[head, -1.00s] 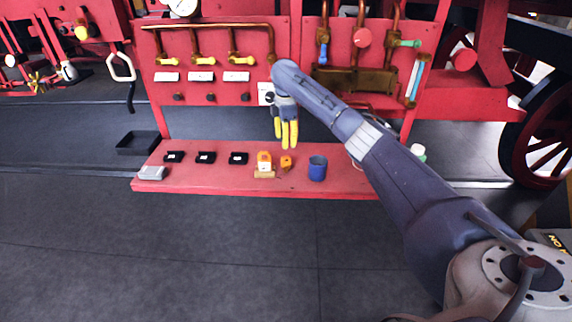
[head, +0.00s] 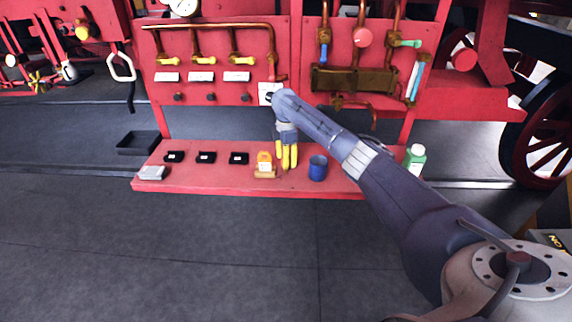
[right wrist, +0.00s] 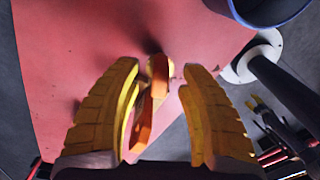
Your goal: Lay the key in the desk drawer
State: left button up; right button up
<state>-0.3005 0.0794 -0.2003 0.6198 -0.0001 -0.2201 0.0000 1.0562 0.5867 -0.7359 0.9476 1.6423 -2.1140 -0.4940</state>
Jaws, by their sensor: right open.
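My right gripper (head: 287,166) points down at the red bench top, its yellow fingers apart. In the right wrist view, the open fingers (right wrist: 162,68) stand on either side of a small orange thing (right wrist: 152,100) with a rounded yellowish end. It lies between the fingers, and I see no grip on it. I cannot tell whether it is the key. In the head view the fingers hide it. No desk drawer can be made out. My left gripper is not in view.
The red bench (head: 220,186) holds an orange-and-white block (head: 264,162) left of the fingers, a blue cup (head: 318,169) to the right and several small black pieces. A white bottle (head: 415,160) stands farther right. A black tray (head: 138,148) lies left. The red panel (head: 215,70) rises behind.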

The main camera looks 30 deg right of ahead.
jog(key=shift+c, duration=0.5)
grip_shut()
